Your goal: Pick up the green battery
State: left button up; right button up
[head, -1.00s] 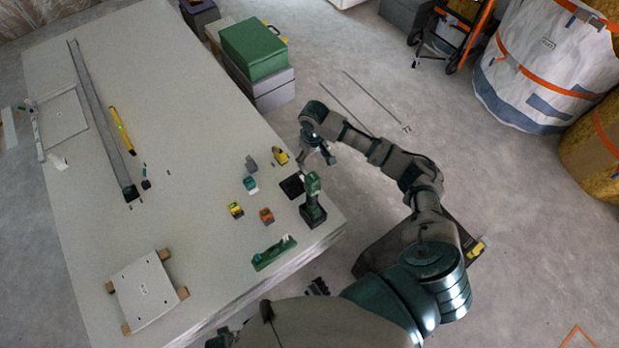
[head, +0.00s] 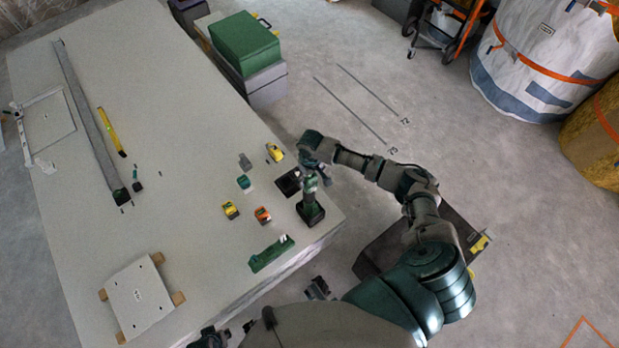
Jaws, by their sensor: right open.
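The green battery (head: 244,182) is a small teal-green block with a pale part. It stands on the light worktable, left of the black pad, between a grey block and a yellow one. My right gripper (head: 324,178) is open at the table's right edge, close to the top of the green drill. It is well to the right of the battery, apart from it, and partly hidden by my wrist.
The green and black drill (head: 311,208) stands near the table corner beside a black pad (head: 289,183). Yellow (head: 230,210), orange (head: 263,215) and grey (head: 245,161) blocks surround the battery; another yellow block (head: 274,153) lies farther back. A green tool (head: 271,254) lies at the near edge.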

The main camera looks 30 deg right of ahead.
jog(key=shift+a+r, duration=0.1)
jog(key=shift+a, duration=0.1)
jog(key=shift+a+r, duration=0.1)
jog(key=shift+a, duration=0.1)
jog(key=c, duration=0.4)
jog(key=shift+a, duration=0.15)
jog(key=c, duration=1)
jog(key=shift+o, duration=0.2)
jog(key=shift+d, duration=0.25)
jog(key=shift+d+r, duration=0.1)
jog(key=shift+r, duration=0.4)
notch_tip(320, 180, up, 3)
jog(key=shift+w+f+p, duration=0.1)
jog(key=shift+f+p, duration=0.1)
jog(key=shift+p, duration=0.5)
pick_arm(q)
jog(key=s+f+p, duration=0.3)
jog(key=f, duration=0.9)
jog(key=shift+a, duration=0.45)
pick_arm(e)
jog(key=s+a+r, duration=0.1)
jog(key=s+a, duration=0.2)
jog(key=s, duration=1.3)
jog(key=shift+r, duration=0.2)
